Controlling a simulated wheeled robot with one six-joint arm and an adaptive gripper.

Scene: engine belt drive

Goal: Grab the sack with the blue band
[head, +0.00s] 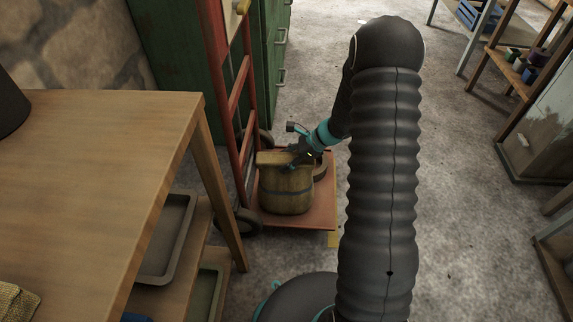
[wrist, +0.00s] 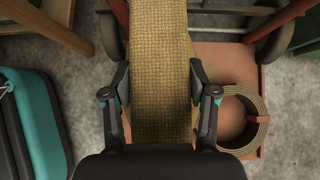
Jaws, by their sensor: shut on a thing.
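The sack with the blue band (head: 286,196) stands upright on the red base of a hand truck in the head view. It is tan and woven, with a dark bluish band around its middle. My gripper (head: 289,163) is at the sack's top edge, coming from the upper right. In the wrist view the woven top of the sack (wrist: 160,75) lies between the two fingers of my gripper (wrist: 160,85), which are shut on it. The band is hidden in the wrist view.
The hand truck (head: 322,214) has a red upright frame. A coiled ring (wrist: 245,118) lies on its base beside the sack. A wooden table (head: 95,150) stands at left, a green cabinet (head: 180,65) behind. Concrete floor (head: 455,200) is clear at right.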

